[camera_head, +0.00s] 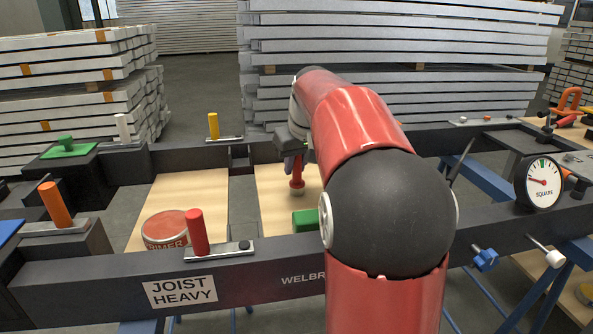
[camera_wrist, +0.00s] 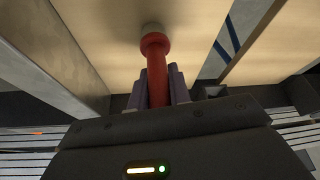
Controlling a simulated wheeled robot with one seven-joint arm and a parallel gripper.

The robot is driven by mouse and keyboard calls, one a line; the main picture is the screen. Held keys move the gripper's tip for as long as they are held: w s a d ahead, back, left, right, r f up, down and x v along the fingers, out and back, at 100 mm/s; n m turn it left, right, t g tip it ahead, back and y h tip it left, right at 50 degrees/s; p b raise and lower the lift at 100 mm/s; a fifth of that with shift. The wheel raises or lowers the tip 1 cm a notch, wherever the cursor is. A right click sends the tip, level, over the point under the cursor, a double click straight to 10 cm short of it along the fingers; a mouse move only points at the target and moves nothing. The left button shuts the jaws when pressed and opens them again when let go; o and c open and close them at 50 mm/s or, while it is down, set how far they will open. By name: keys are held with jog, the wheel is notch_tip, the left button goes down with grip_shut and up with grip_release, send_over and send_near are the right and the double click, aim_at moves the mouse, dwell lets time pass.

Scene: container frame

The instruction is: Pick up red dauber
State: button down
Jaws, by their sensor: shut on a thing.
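The red dauber (camera_head: 297,181) is a slim red handle with a flared collar and a pale tip pointing down. It is over the right wooden board (camera_head: 270,205) inside the dark frame. My gripper (camera_head: 294,163) is shut on its upper handle. In the wrist view the red dauber (camera_wrist: 156,62) stands between the two purple-grey fingers of my gripper (camera_wrist: 160,85), its pale tip toward the board. I cannot tell whether the tip touches the board.
A red primer tin (camera_head: 165,230) sits on the left board. A yellow peg (camera_head: 213,125) stands on the back rail. A dial gauge (camera_head: 541,183) is at right.

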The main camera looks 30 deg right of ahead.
jog(key=shift+r, duration=0.1)
notch_tip(320, 180, up, 20)
jog(key=p, duration=0.2)
jog(key=shift+a, duration=0.1)
